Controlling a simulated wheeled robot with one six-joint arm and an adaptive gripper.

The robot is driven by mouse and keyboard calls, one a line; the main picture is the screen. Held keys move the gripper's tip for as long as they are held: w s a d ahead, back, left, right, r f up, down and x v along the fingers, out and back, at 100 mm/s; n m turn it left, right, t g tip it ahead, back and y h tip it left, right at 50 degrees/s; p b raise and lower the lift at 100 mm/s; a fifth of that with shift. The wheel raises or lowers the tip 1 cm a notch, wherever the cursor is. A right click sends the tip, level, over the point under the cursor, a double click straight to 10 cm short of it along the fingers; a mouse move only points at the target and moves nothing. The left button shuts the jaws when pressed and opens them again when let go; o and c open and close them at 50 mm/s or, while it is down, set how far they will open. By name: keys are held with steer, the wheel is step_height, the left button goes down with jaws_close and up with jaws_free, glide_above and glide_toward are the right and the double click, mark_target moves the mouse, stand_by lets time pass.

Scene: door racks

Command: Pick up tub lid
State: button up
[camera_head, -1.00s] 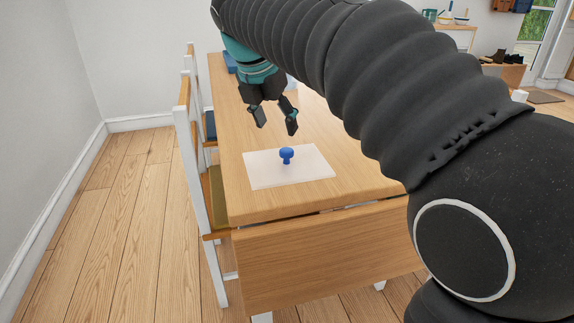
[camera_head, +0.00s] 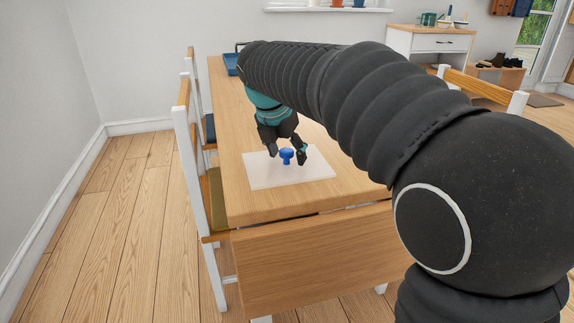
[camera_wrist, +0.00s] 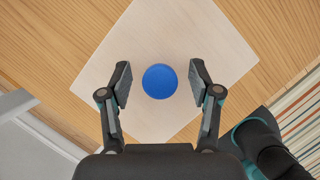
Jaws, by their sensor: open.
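The tub lid appears as a pale, flat rectangular board (camera_head: 262,174) with a blue knob (camera_head: 286,156) standing up from its middle. It lies flat on the wooden table. In the wrist view the round blue knob top (camera_wrist: 159,81) sits centred between my fingertips, with the pale lid (camera_wrist: 150,30) beneath. My gripper (camera_head: 287,157) is open and points down around the knob. In the wrist view my gripper (camera_wrist: 160,82) has one finger on each side of the knob, with a gap on both sides. Neither finger visibly touches it.
The wooden table (camera_head: 250,208) is bare around the lid's near side. White chairs with wooden tops (camera_head: 186,110) stand along its left edge. A blue tray (camera_head: 231,63) lies at the table's far end. A white cabinet (camera_head: 430,48) stands at the back right.

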jaws_close()
steer(key=shift+r, duration=0.15)
